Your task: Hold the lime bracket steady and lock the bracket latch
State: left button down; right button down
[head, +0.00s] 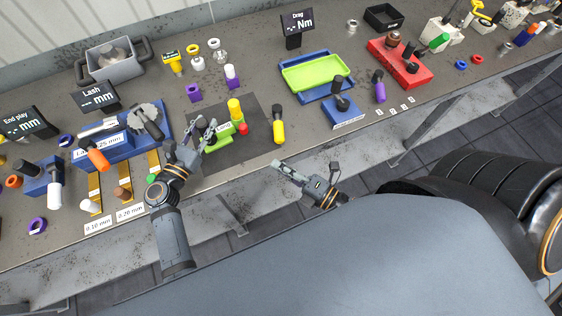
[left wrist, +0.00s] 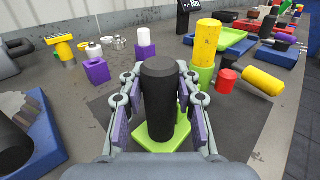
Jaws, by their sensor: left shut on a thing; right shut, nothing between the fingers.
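The lime bracket (head: 220,140) stands on a dark mat on the bench; its green base (left wrist: 150,138) also shows in the left wrist view. A black upright post (left wrist: 162,95) rises from it. My left gripper (head: 206,128) is shut on this post, with a finger on each side; the fingers (left wrist: 160,110) also show in the left wrist view. A yellow cylinder (head: 234,107) stands upright at the bracket's far end, with a red knob (head: 243,128) beside it. I cannot tell the latch's state. My right gripper (head: 279,165) is shut and empty, off the bench's front edge.
A yellow-and-black tool (head: 278,128) lies right of the bracket. A blue block (head: 105,150) with an orange-handled tool is at left. A lime tray (head: 318,72) and a red block (head: 400,65) stand farther right. Bare mat (head: 240,155) lies in front of the bracket.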

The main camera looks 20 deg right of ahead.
dwell(0.3)
pick_arm(q)
jog(key=c, duration=0.9)
grip_release()
jog(key=shift+a, duration=0.1)
